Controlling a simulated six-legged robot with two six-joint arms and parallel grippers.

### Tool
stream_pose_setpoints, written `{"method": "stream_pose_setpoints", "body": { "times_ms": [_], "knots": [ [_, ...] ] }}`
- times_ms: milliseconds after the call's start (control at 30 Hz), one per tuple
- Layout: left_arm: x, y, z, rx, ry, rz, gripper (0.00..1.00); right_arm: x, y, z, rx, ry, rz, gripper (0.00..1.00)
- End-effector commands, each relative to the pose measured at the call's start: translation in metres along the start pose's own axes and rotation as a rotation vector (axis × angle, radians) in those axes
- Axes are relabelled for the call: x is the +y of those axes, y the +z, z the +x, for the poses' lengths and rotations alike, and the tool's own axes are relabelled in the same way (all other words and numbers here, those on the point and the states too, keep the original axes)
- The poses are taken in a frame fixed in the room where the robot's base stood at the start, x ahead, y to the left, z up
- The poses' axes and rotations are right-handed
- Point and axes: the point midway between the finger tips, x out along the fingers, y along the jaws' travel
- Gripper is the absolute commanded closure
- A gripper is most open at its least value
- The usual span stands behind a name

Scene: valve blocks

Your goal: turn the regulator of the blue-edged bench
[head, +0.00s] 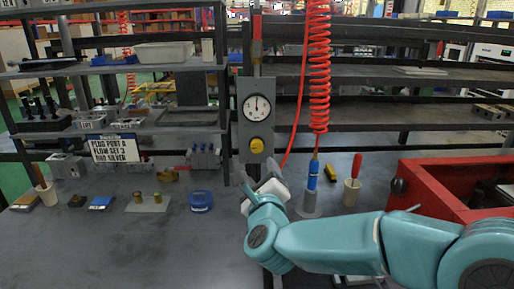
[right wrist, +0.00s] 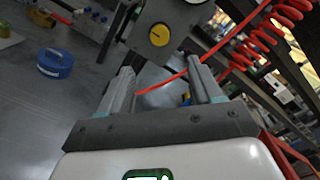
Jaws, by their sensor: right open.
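The regulator is a grey upright panel (head: 243,104) with a round white gauge (head: 257,107) and a yellow knob (head: 257,145) below it. The gauge needle points about straight up. My right gripper (head: 258,174) is open and empty, just below the knob in the head view. In the right wrist view the yellow knob (right wrist: 159,35) lies beyond the open fingers (right wrist: 164,77), apart from them. The bench top (head: 110,240) is dark grey; I make out no blue edge on it. My left gripper is not in view.
A red coiled hose (head: 318,70) hangs right of the panel, above a blue tool (head: 312,175). A red box (head: 445,185) stands at the right. A blue round tin (head: 201,201) and small parts lie at the left. A sign (head: 114,148) hangs from the shelf.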

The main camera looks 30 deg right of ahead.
Motion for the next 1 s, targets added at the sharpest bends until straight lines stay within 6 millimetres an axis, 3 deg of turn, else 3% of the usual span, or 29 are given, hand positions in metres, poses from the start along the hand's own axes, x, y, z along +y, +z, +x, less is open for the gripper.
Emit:
{"method": "stream_pose_setpoints", "body": {
  "times_ms": [500, 700, 1000],
  "knots": [
    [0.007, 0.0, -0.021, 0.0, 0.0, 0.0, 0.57, -0.001, 0.0, 0.116, 0.001, 0.0, -0.001, 0.36],
    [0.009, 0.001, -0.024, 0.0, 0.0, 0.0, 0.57, 0.0, 0.001, 0.137, -0.001, 0.001, 0.0, 0.36],
    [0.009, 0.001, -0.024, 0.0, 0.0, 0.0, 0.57, 0.0, 0.0, 0.141, -0.001, 0.001, -0.001, 0.36]
  ]
}}
